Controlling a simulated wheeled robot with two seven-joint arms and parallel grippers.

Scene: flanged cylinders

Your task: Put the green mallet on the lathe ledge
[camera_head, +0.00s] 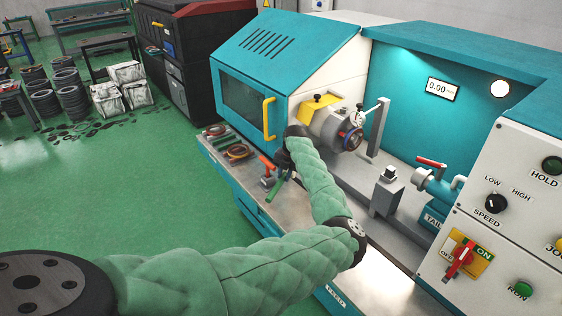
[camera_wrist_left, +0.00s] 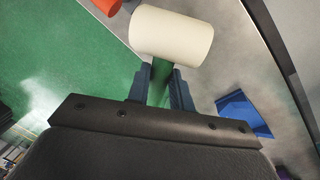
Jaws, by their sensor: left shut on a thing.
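The mallet has a pale cream cylindrical head (camera_wrist_left: 172,36) and a green handle (camera_wrist_left: 160,78) in the left wrist view. My left gripper (camera_wrist_left: 160,90) is shut on the handle, with a dark finger on each side. In the head view my left gripper (camera_head: 284,170) is at the lathe's front, by the grey metal ledge (camera_head: 232,172). A green piece (camera_head: 275,192), seemingly the handle, shows below it; the mallet's head is hidden there. I cannot tell whether the mallet touches the ledge. My right gripper is in neither view.
An orange-topped item (camera_head: 266,162) and several rings (camera_head: 236,152) lie on the ledge. A blue angular object (camera_wrist_left: 240,112) lies on the grey surface in the wrist view. The teal lathe door (camera_head: 245,100) with its yellow handle (camera_head: 269,118) rises behind. Green floor lies left.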

